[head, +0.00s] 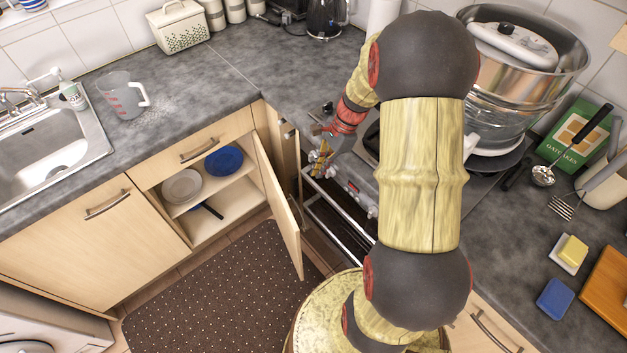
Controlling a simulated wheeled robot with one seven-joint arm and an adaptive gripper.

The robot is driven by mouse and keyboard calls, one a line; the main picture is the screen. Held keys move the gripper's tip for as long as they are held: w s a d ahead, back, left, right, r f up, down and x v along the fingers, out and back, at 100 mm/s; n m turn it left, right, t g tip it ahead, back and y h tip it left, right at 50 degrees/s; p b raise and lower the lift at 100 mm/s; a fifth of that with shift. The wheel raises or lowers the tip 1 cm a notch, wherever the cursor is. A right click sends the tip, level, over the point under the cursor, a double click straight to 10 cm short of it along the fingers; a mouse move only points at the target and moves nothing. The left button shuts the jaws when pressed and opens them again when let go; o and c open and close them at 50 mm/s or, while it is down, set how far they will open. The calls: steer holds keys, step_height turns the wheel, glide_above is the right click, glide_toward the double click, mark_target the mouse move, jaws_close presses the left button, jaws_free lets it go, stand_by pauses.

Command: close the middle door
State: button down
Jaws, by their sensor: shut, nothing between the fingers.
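The middle door (277,205) is a pale wooden cabinet door. It stands wide open, hinged at the right side of its cabinet, with its free edge toward me. Its handle (297,212) is on the right-hand, outer face. My gripper (319,160) is shut and empty, to the right of the door's upper part and in front of the oven. I cannot tell whether it touches anything. My arm hides part of the stove and counter behind it.
The open cabinet holds a grey plate (181,187), a blue plate (223,160) and a dark pan (207,209) on its shelves (205,183). A closed drawer (180,152) sits above. The oven rack (338,222) is close to my gripper. A dotted mat (225,295) covers the floor.

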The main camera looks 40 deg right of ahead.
steer(key=b, duration=0.6)
glide_above(302, 217)
step_height(302, 217, down, 17)
steer(key=shift+r, duration=0.1)
